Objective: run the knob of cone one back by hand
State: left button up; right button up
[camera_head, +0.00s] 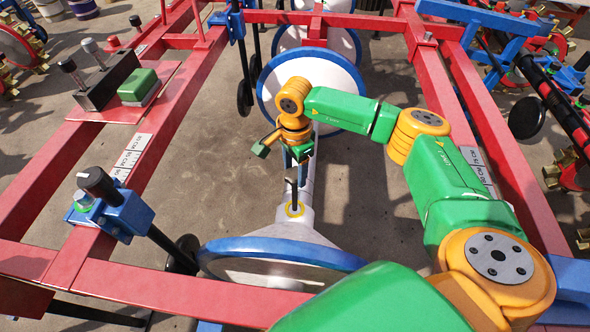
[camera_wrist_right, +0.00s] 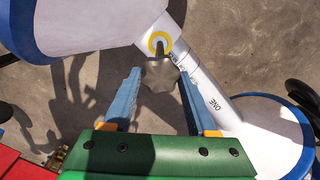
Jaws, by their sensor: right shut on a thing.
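Cone one is a white tube (camera_wrist_right: 210,88) marked ONE in the right wrist view, widening at both ends into blue-rimmed discs. In the head view the near disc (camera_head: 280,268) and the far disc (camera_head: 340,112) show. My right gripper (camera_head: 292,178) reaches down over the tube. Its blue fingers stand on either side of the knob and are shut on it. My left gripper is not in view.
Red frame beams (camera_head: 185,296) surround the cone on both sides and in front. A black knob on a blue bracket (camera_head: 125,216) stands at the left. A green block beside a black box (camera_head: 138,86) sits on the left beam. Other machinery stands at the right.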

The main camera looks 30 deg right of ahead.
jog(key=shift+a+n, duration=0.1)
jog(key=shift+n, duration=0.8)
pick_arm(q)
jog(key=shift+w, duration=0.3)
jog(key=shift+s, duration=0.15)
pick_arm(e)
jog(key=o, duration=1.4)
jog(key=shift+c, duration=0.2)
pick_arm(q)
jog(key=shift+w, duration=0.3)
